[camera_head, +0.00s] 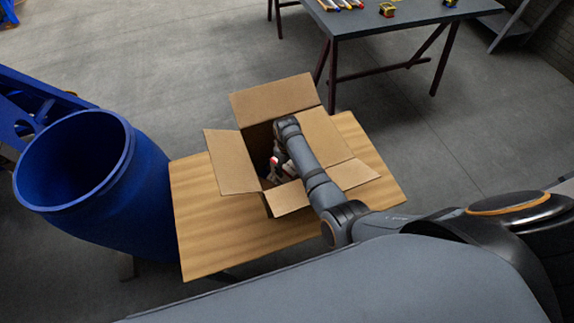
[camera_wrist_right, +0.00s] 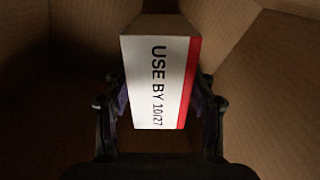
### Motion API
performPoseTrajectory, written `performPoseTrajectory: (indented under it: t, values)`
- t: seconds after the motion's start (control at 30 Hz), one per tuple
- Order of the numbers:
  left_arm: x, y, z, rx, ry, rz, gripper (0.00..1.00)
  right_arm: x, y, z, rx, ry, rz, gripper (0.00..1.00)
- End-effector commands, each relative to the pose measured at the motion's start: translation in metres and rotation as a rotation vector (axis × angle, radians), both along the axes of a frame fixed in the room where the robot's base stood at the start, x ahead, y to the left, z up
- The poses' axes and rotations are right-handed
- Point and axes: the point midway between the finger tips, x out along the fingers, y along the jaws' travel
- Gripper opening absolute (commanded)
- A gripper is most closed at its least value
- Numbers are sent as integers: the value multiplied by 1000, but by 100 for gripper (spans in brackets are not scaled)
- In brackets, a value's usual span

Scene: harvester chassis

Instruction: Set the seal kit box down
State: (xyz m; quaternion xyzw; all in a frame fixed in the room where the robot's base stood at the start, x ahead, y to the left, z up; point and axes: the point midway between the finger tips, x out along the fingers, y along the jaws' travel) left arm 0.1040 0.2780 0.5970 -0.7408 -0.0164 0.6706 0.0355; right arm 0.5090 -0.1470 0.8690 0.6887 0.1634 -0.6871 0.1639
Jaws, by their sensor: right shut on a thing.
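The seal kit box (camera_wrist_right: 158,80) is white with a red edge and the printed words "USE BY 10/27". In the right wrist view it sits between the two fingers of my right gripper (camera_wrist_right: 160,112), which is shut on it. Brown cardboard walls surround it there. In the head view my right gripper (camera_head: 278,170) reaches down inside an open cardboard box (camera_head: 233,162), and only a little white and red shows at it. I cannot tell whether the seal kit box touches the carton floor. My left gripper is not in view.
The carton stands on a wooden tabletop (camera_head: 205,235) with its flaps spread open. A large blue pipe (camera_head: 150,190) stands close at the left. A dark workbench (camera_head: 420,14) with tools is at the back. Bare tabletop shows left and right of the carton.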

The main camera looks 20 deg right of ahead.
Motion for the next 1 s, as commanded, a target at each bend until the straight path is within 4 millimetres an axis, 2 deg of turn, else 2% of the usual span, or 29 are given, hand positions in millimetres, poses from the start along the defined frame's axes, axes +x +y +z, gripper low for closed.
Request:
performPoseTrajectory:
  t: [0.17,0.2,0.37,0.73,0.8,0.97,1.0]
  values:
    - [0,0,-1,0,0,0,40,0,0,-3,0,0,0,11]
    - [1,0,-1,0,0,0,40,0,0,-3,0,0,0,57]
    - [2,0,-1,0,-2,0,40,0,0,-3,0,0,0,79]
    - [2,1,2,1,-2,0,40,0,0,2,0,-1,0,79]
    - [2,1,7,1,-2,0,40,1,0,13,0,-2,0,79]
    - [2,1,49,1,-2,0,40,0,0,51,-1,0,0,79]
    - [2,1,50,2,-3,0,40,1,0,58,0,-2,0,79]
